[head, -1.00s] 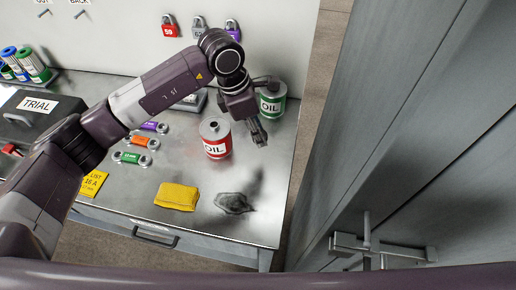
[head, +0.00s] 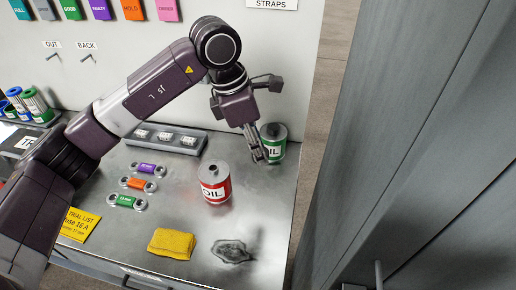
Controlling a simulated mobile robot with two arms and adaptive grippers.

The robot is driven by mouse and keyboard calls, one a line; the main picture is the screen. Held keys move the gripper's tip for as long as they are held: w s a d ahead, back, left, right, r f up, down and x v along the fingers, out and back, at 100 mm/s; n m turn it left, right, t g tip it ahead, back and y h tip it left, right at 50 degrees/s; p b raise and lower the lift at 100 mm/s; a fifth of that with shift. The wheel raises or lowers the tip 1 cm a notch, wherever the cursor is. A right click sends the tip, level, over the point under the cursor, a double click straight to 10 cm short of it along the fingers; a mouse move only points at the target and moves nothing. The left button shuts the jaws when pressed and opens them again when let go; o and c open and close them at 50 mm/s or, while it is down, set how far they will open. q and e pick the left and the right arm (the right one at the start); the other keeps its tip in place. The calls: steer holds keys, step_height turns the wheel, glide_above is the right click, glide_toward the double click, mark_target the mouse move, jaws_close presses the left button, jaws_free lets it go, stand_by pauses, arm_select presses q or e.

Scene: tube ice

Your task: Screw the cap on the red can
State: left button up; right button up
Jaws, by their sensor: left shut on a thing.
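The red can (head: 215,188) with an OIL label stands upright on the metal bench. Its top shows a short neck with a dark opening and no cap on it. My left gripper (head: 261,156) is above the bench, to the right of the red can and apart from it, in front of the green can. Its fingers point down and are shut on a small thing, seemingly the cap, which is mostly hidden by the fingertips. My right gripper is not in view.
A green OIL can (head: 275,149) stands behind my left gripper. A grey cabinet (head: 420,130) rises at the right.

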arm_select(q)
steer(key=s+a+f+m+g+y, duration=0.1)
steer(key=s+a+f+m+g, duration=0.1)
steer(key=s+a+m, duration=0.5)
steer(key=s+a+f+m+g+y, duration=0.1)
steer(key=s+a+f+m+y, duration=0.1)
steer(key=s+a+m, duration=0.6)
steer(key=a+f+m, duration=0.1)
steer(key=a+m, duration=0.2)
steer(key=m, duration=0.2)
steer(key=shift+a+f+g, duration=0.3)
steer(key=shift+f+g, duration=0.05)
steer(key=shift+g, duration=0.05)
